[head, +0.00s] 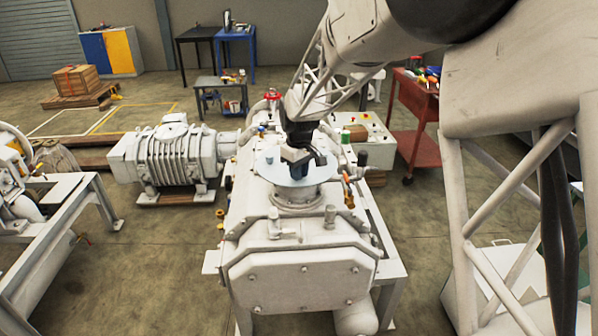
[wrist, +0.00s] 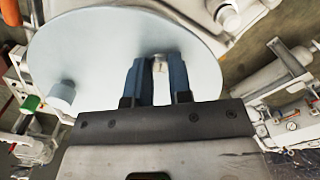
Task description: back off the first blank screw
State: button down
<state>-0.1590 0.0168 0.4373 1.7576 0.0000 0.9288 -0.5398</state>
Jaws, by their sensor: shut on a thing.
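The blank (head: 270,172) is a pale blue-grey round plate on top of the white vacuum pump (head: 300,270). It fills the upper left of the wrist view (wrist: 90,45). My gripper (head: 298,172) points down over the plate, right of its middle in the head view. Its two blue fingers (wrist: 160,68) reach over the plate's edge region in the wrist view. They are shut on a small pale screw (wrist: 159,64), mostly hidden between the fingertips. A short pale cylindrical screw or knob (wrist: 62,95) stands at the plate's lower left edge in the wrist view.
Pipes and an orange-handled valve (head: 348,176) stand close to the plate's right side. A ribbed white blower (head: 172,160) is at the left. A red tool cart (head: 415,120) and a control box (head: 370,135) stand behind right.

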jog(key=shift+f, duration=0.15)
jog(key=c, duration=1)
grip_release()
jog(key=shift+r, duration=4)
